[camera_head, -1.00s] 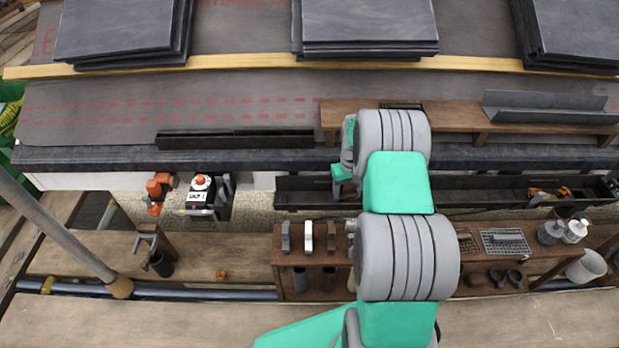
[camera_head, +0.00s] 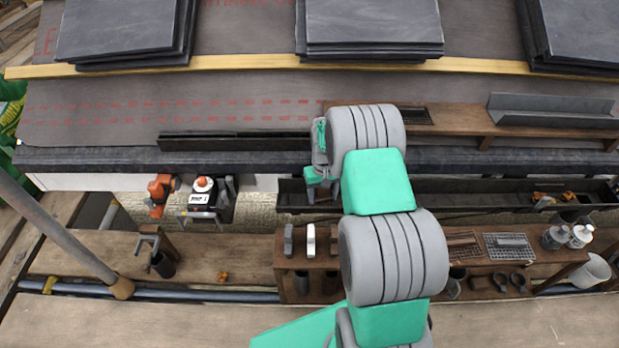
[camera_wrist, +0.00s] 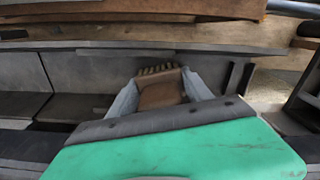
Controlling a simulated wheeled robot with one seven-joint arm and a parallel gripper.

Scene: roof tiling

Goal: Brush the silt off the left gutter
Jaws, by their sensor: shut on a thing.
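A long dark trough-like gutter (camera_head: 460,203) runs below the roof edge, and its left end lies under my gripper. My gripper (camera_head: 322,188) points down near that end in the head view. In the wrist view its two grey fingers are shut on a brown brush (camera_wrist: 162,92), whose tan bristles show at the far end. The brush is mostly hidden in the head view. I cannot make out silt in the trough, nor whether the bristles touch anything.
A dark two-part channel (camera_head: 235,141) lies along the roof edge at left. A brown plank shelf (camera_head: 460,120) carries a grey channel piece (camera_head: 550,107) at right. A tool bench (camera_head: 385,262) stands in front. An orange tool (camera_head: 159,194) and a white-and-black device (camera_head: 202,195) sit left.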

